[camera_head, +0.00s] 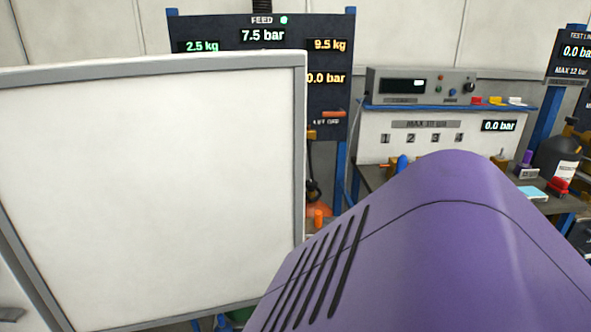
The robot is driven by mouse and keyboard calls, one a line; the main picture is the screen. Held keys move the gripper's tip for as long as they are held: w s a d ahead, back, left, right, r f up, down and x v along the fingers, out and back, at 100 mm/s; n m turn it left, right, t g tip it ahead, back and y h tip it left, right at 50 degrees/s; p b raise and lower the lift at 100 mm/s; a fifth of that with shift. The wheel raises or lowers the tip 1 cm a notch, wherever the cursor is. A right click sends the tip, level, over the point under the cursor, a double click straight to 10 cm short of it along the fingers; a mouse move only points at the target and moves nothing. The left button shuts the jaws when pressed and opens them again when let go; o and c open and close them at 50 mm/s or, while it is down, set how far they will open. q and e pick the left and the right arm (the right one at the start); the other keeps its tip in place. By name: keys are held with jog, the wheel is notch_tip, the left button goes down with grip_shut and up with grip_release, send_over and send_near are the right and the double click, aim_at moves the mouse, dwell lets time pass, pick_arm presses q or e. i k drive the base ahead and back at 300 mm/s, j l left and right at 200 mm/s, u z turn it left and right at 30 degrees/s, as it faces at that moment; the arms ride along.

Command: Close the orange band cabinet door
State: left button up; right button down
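A large white panel with a grey frame (150,195) fills the left half of the head view, close to me. It looks like a cabinet door standing open, but no orange band shows on the part in view. Its left and lower ends run out of the picture, and no handle or hinge is visible. Neither of my grippers is in view. A large purple slotted body, seemingly a link of my own arm, covers the lower right and hides what is behind it.
Behind the panel stands a dark feed display board (262,36) on blue posts. To its right, a grey instrument box (420,85) sits on a blue shelf above a white numbered panel (410,125). A dark bottle (557,158) stands on the bench at far right.

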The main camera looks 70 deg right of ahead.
aim_at(142, 193)
jog(key=l+z, duration=0.15)
jog(key=z, duration=1.4)
